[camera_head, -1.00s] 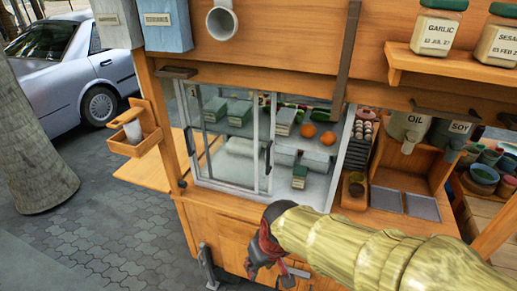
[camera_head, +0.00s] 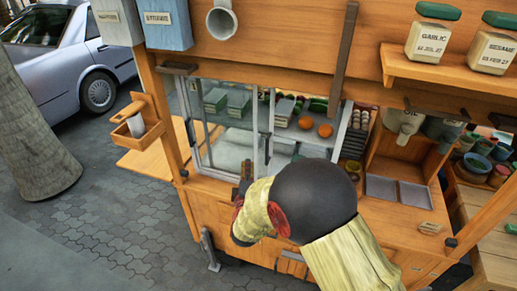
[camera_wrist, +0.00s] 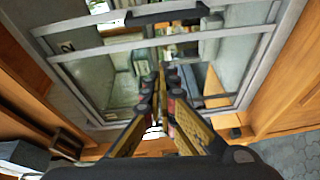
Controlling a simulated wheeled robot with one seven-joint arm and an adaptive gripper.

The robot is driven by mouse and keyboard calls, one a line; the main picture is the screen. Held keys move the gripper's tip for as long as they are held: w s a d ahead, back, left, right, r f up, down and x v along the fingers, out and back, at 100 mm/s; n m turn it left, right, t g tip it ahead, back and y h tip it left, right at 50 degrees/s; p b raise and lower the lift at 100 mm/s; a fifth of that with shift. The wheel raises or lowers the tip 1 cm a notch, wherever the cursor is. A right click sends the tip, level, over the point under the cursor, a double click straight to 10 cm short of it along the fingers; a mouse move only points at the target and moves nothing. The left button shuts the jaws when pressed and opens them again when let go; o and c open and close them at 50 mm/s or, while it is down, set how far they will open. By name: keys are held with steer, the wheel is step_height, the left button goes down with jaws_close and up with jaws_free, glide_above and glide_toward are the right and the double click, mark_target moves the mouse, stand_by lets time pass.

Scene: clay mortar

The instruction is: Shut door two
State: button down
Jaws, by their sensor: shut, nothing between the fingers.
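The cabinet's framed glass doors (camera_head: 228,130) stand overlapped over the left part of the front in the head view. Dark handles show on their left edge (camera_head: 190,132) and right edge (camera_head: 267,147). In the wrist view a "2" is marked on the door two panel (camera_wrist: 66,47), and a dark handle (camera_wrist: 166,12) lies along the frame bar at the top. My gripper (camera_head: 244,170) is in front of the lower part of the doors. Its fingers also show in the wrist view (camera_wrist: 161,78), shut and empty, pointing at the glass. I cannot tell whether they touch it.
A small wooden holder (camera_head: 138,128) sticks out at the left.

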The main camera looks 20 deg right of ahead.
steer(key=shift+n, duration=0.5)
steer(key=w+d, duration=0.1)
steer(key=w, duration=0.1)
steer(key=w+d, duration=0.2)
steer(key=w, duration=0.1)
steer(key=w+d+r+b, duration=0.1)
steer(key=w+d, duration=0.1)
steer(key=w, duration=0.1)
steer(key=shift+d, duration=0.2)
steer(key=shift+s+d+f, duration=0.1)
steer(key=shift+s+d, duration=0.3)
steer(key=shift+d, duration=0.1)
steer(key=s+d+b, duration=0.4)
steer(key=s+d, duration=1)
steer(key=d, duration=0.5)
steer(key=shift+s+d, duration=0.25)
steer(key=shift+s, duration=0.1)
steer(key=shift+f+b, duration=0.1)
steer(key=shift+b, duration=0.2)
